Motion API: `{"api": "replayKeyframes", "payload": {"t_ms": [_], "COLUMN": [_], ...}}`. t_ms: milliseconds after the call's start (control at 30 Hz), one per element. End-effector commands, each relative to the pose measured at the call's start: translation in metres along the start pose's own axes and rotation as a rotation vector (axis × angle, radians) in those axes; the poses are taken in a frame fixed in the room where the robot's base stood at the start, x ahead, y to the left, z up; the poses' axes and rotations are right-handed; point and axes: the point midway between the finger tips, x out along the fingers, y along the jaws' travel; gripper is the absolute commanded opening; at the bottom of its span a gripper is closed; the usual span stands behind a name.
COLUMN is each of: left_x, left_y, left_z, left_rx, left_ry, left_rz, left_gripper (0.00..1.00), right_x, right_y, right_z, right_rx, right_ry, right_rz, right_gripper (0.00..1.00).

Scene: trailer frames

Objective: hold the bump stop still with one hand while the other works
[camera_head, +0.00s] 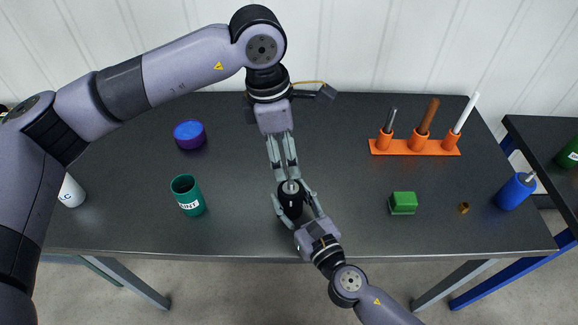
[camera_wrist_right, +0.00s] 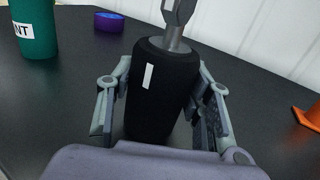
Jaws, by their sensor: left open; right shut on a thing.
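The bump stop (camera_head: 291,201) is a black rounded cylinder with a pale metal stud on top, near the front middle of the table. My right gripper (camera_head: 292,196) is shut around its sides. In the right wrist view the black bump stop (camera_wrist_right: 158,88) stands roughly upright between the fingers, with a small white mark on its side. My left gripper (camera_head: 286,176) points down from above, open, its fingertips at the stud. In the right wrist view, grey metal shows at the stud's top; whether the left fingers touch it I cannot tell.
A green cup (camera_head: 187,196) and a purple-blue round container (camera_head: 189,135) stand left. An orange rack (camera_head: 415,147) with three upright tools is at back right.

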Motion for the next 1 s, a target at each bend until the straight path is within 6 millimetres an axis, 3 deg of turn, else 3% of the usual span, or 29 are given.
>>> {"api": "replayKeyframes", "payload": {"t_ms": [200,600,633,1000], "left_x": [-0.034,-0.044,-0.044,-0.043], "left_y": [0.0,0.0,0.0,0.0], "left_z": [0.0,0.0,0.0,0.0], "left_rx": [-0.001,-0.001,-0.001,-0.001], "left_ry": [0.0,0.001,0.001,0.001], "left_rz": [0.001,-0.001,-0.001,-0.001], "left_gripper": [0.62,0.62,0.62,0.62], "right_x": [0.0,0.0,0.0,0.0], "right_y": [0.0,0.0,0.0,0.0], "right_z": [-0.001,-0.001,-0.001,0.0], "right_rx": [0.0,0.0,0.0,0.0], "right_ry": [0.001,0.001,0.001,0.0], "right_rz": [0.001,0.001,0.001,0.0], "right_gripper": [0.14,0.14,0.48,0.7]}}
